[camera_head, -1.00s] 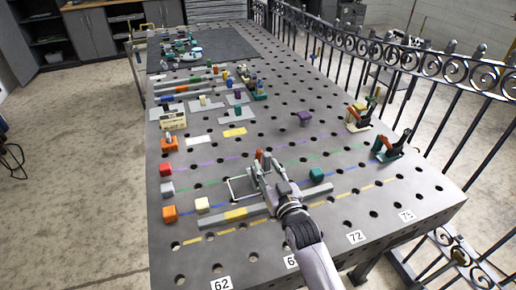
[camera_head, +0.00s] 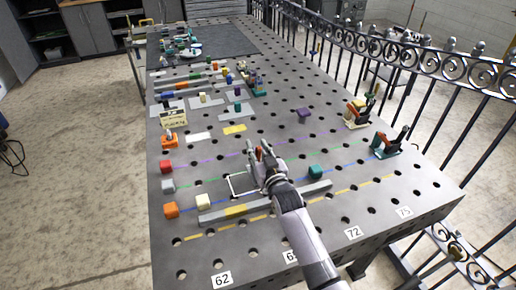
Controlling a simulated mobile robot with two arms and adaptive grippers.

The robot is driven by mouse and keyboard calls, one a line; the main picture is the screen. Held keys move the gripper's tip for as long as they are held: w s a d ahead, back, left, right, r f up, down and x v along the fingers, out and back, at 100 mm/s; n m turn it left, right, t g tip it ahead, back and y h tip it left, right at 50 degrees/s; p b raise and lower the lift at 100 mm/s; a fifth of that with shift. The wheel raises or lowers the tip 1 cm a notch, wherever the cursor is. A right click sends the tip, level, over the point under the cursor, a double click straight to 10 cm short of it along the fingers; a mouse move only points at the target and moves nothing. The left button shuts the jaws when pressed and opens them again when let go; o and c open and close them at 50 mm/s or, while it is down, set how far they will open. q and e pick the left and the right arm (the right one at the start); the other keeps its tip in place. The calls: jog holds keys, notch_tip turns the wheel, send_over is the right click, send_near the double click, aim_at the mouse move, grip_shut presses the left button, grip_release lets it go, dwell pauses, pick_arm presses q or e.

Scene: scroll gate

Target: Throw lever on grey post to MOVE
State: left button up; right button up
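My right gripper (camera_head: 258,149) reaches in from the bottom edge over the middle of the perforated grey table. Its two fingers are apart with nothing visible between them. My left gripper is not in view. At the right edge of the table stand two lever devices: one with a teal base and a dark, tilted lever (camera_head: 387,146), and one with a cream base and orange and green parts (camera_head: 358,111). Both are well right of the gripper. I cannot tell which lever stands on a grey post, and no MOVE label is readable.
A grey bar with a yellow patch (camera_head: 237,210) and a white wire frame (camera_head: 237,186) lie by my arm. Red (camera_head: 166,167), orange (camera_head: 170,210), cream (camera_head: 204,202), teal (camera_head: 316,171) and purple (camera_head: 303,115) blocks stand around. A scrolled iron fence (camera_head: 440,80) runs along the right side.

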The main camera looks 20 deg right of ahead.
grip_shut()
dwell(0.6)
